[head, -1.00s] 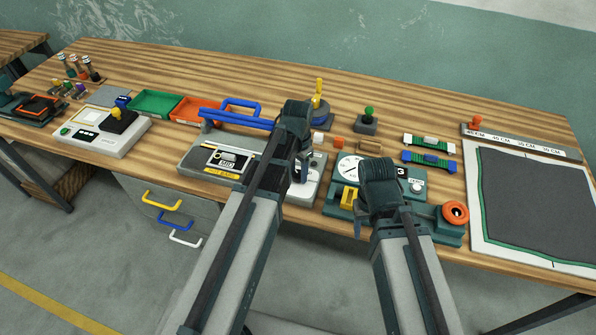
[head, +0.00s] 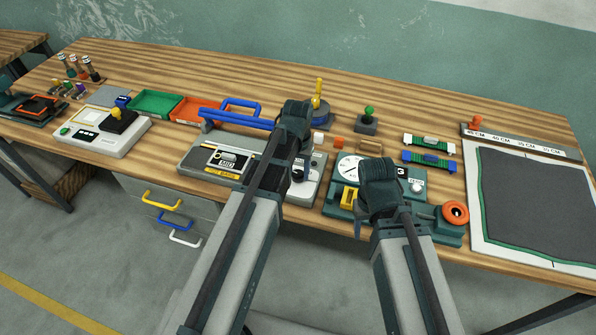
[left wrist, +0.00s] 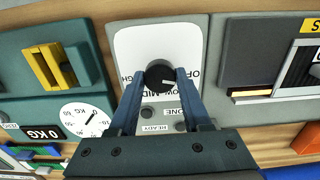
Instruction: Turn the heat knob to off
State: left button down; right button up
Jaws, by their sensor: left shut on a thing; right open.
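The heat knob (left wrist: 160,74) is black and round with a white mark, on a white panel (left wrist: 130,42) with upside-down lettering for off, low, mid and high. In the left wrist view its white mark points right, towards the off lettering. My left gripper (left wrist: 162,78) is shut on the knob, one blue finger on each side. In the head view my left wrist (head: 295,120) is above the sealer (head: 190,160), whose small display seems to read MID.
The scale (head: 345,165) with a dial and yellow block stands right of the sealer. A blue handle (head: 235,118) rises behind the sealer. Green and orange trays (head: 157,103) lie to the left. A dark mat (head: 530,200) lies at the right.

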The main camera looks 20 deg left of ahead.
aim_at(298, 174)
dwell(0.3)
pick_arm(q)
jog(key=shift+c, duration=1.8)
grip_release()
jog(key=shift+r, duration=0.1)
notch_tip(298, 174, up, 14)
jog(key=p, duration=1.3)
jog(key=shift+f+p, duration=0.2)
jog(key=shift+p, duration=0.2)
